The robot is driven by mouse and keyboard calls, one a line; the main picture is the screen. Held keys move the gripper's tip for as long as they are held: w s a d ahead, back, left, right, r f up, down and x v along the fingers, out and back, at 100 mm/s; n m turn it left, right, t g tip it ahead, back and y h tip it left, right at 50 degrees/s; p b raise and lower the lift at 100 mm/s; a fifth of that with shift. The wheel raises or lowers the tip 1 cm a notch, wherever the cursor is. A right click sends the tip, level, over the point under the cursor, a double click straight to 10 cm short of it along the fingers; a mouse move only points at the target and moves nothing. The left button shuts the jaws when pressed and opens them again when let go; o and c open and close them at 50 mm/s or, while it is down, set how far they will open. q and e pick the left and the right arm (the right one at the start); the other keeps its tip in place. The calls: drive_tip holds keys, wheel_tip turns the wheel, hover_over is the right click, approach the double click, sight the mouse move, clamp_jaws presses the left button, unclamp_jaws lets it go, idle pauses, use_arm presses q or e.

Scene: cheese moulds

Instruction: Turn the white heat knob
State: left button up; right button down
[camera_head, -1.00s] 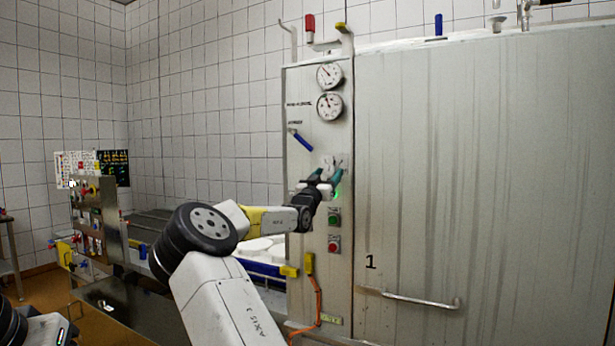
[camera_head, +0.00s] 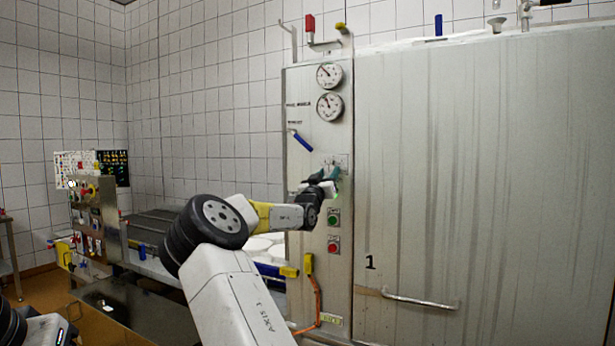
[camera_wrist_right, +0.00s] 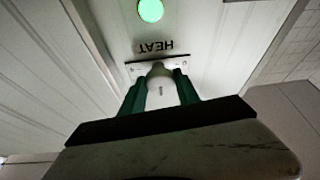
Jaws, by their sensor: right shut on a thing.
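The white heat knob (camera_wrist_right: 160,76) sits on a small plate under the word HEAT, which appears upside down in the right wrist view. My right gripper (camera_wrist_right: 160,96) has its green fingers on both sides of the knob and is shut on it. In the head view my right gripper (camera_head: 324,177) is at the steel control panel (camera_head: 310,85), and the knob is mostly hidden behind it. My left gripper is not in view; only dark and white parts of an arm show at the lower left.
A lit green light (camera_wrist_right: 150,10) is near the knob. A green button (camera_head: 333,216) and a red button (camera_head: 333,244) sit below it on the panel. A blue lever (camera_head: 302,141) and two gauges are above. A large steel door (camera_head: 480,180) stands to the right.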

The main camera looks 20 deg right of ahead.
drive_tip(key=shift+s+d+n, duration=0.15)
drive_tip(key=shift+d+n, duration=0.05)
drive_tip(key=shift+n, duration=0.1)
drive_tip(key=c, duration=0.9)
unclamp_jaws()
drive_tip(key=shift+d, duration=0.1)
drive_tip(key=shift+s+a, duration=0.1)
drive_tip(key=shift+a, duration=0.2)
drive_tip(key=v, duration=0.7)
drive_tip(key=shift+s+d+f, duration=0.15)
drive_tip(key=shift+s, duration=0.15)
